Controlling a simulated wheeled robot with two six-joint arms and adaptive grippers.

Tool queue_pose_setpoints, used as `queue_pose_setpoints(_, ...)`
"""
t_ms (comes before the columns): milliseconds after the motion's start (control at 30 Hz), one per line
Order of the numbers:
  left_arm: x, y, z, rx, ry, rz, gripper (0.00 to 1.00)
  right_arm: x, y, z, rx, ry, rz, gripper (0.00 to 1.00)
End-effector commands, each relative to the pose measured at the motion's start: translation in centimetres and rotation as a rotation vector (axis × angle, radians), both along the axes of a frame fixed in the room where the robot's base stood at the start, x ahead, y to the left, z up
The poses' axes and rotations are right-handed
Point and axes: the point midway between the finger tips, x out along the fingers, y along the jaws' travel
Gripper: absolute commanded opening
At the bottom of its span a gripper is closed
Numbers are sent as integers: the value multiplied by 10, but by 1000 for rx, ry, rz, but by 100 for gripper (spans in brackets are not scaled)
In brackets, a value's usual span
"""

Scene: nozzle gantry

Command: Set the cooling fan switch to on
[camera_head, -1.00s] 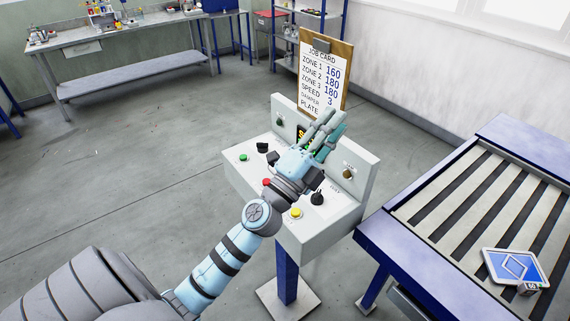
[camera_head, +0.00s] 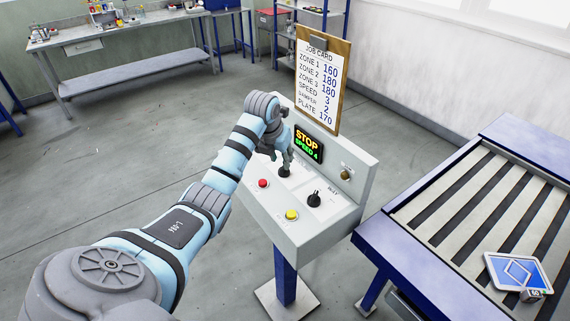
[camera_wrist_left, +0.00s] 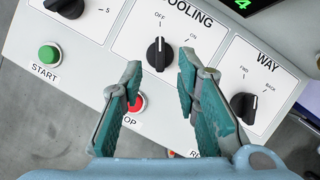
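The cooling fan switch is a black rotary knob labelled COOLING, with OFF and ON marks, in the left wrist view (camera_wrist_left: 160,54). Its white pointer line points up towards OFF. In the head view the knob (camera_head: 284,172) sits on the sloping panel of the grey console (camera_head: 305,235), just below my fingers. My left gripper (camera_head: 287,157) points down at the panel. In the left wrist view my left gripper (camera_wrist_left: 160,74) is open and empty, its fingertips on either side of the knob's lower end in the picture. I cannot tell any contact. My right gripper is not in view.
The green START button (camera_wrist_left: 48,54), red stop button (camera_head: 263,183), yellow button (camera_head: 291,215) and WAY knob (camera_head: 314,199) are close by. A display (camera_head: 307,144) reads STOP, SPEED 4.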

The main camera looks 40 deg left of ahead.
Motion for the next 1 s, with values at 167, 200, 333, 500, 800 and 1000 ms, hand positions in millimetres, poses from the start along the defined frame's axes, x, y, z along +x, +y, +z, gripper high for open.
queue_pose_setpoints(167,6,-1,-44,-2,4,-6,29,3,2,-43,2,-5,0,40)
queue_pose_setpoints(200,7,-2,-46,-2,4,-8,29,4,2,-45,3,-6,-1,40)
queue_pose_setpoints(333,10,-4,-45,-2,3,-13,29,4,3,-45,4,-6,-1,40)
queue_pose_setpoints(500,11,-6,-42,-2,3,-16,28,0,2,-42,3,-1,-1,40)
queue_pose_setpoints(800,10,-5,-42,-2,3,-15,0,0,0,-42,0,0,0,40)
queue_pose_setpoints(1000,10,-4,-42,-3,2,-16,0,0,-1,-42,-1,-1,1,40)
